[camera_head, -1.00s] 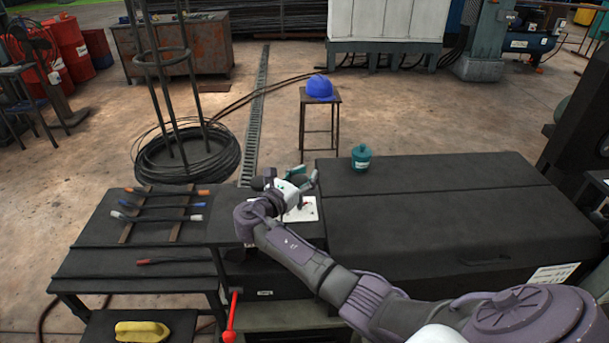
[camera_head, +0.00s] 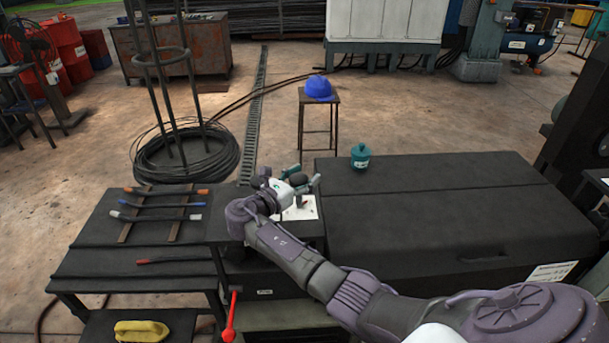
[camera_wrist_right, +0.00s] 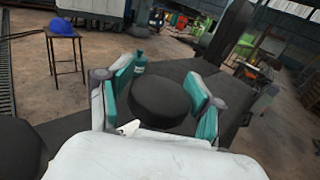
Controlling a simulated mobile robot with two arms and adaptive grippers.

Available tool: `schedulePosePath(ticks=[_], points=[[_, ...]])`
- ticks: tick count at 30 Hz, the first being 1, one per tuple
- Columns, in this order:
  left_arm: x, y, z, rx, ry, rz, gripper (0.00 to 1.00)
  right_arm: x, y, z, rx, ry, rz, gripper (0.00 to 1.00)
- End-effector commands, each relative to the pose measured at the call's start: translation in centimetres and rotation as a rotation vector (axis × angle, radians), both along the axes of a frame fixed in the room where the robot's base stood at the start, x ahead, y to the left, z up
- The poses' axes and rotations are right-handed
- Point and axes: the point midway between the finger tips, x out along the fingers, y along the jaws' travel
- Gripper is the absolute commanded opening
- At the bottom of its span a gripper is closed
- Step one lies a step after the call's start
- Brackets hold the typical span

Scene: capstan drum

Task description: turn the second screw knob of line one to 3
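My right gripper (camera_head: 302,180) is at the control block in the middle of the head view, with its teal fingers spread. In the right wrist view its fingers (camera_wrist_right: 163,88) stand on either side of a round black knob (camera_wrist_right: 160,96). The knob shows between the fingers in the head view too (camera_head: 298,179); I cannot tell whether either finger touches it. Another dark knob (camera_head: 258,182) is to its left, beside the gripper. A white panel (camera_head: 302,209) with small red marks lies below the gripper, partly covered by my arm. Scale numbers are unreadable. My left gripper is out of view.
A long black cabinet (camera_head: 440,215) with a teal canister (camera_head: 360,157) on it fills the right. A black bench (camera_head: 95,225) with several handled tools stands left. A red lever (camera_head: 230,315) sticks up in front. A blue helmet (camera_head: 319,87) rests on a stool behind.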

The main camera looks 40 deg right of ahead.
Motion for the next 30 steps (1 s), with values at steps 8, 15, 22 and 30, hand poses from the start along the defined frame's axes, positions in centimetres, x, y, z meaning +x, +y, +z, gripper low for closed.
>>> schedulePosePath(ticks=[8,15,22,30], points=[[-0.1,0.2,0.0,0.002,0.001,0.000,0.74,0.1,-0.2,1.0,-0.004,-0.006,-0.001,0.63],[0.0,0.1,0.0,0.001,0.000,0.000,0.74,0.1,0.0,5.2,-0.003,-0.009,0.000,0.63],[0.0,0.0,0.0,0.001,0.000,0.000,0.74,0.0,0.2,9.0,-0.003,-0.005,0.000,0.63],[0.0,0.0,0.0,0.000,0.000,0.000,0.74,0.0,0.2,10.2,-0.003,-0.002,0.000,0.63]])
